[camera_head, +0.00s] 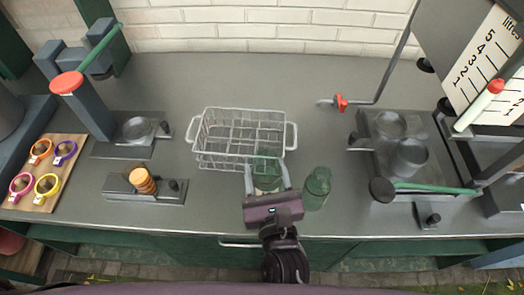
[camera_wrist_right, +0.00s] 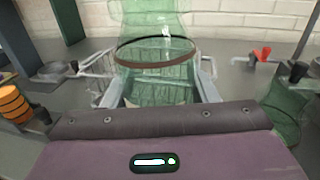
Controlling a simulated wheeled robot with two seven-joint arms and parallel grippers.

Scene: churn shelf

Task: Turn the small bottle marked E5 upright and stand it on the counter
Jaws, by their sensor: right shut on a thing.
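A see-through green bottle (camera_head: 268,171) is between the fingers of my right gripper (camera_head: 267,187), at the front right corner of the wire crate. It also shows in the right wrist view (camera_wrist_right: 160,88), with a dark ring around it. My right gripper is shut on this bottle. I cannot read a mark on it, nor tell for sure whether it is upright or touches the crate. A second green bottle (camera_head: 317,187) stands on the counter (camera_head: 330,135) just right of the gripper; no E5 mark is readable there either. My left gripper is out of view.
The wire crate (camera_head: 209,118) has several cells. Left are an orange stack (camera_head: 143,180) on a grey base and a board (camera_head: 61,189) with coloured rings. Right are a green-handled device (camera_head: 430,188) and a red-knobbed crank (camera_head: 341,103).

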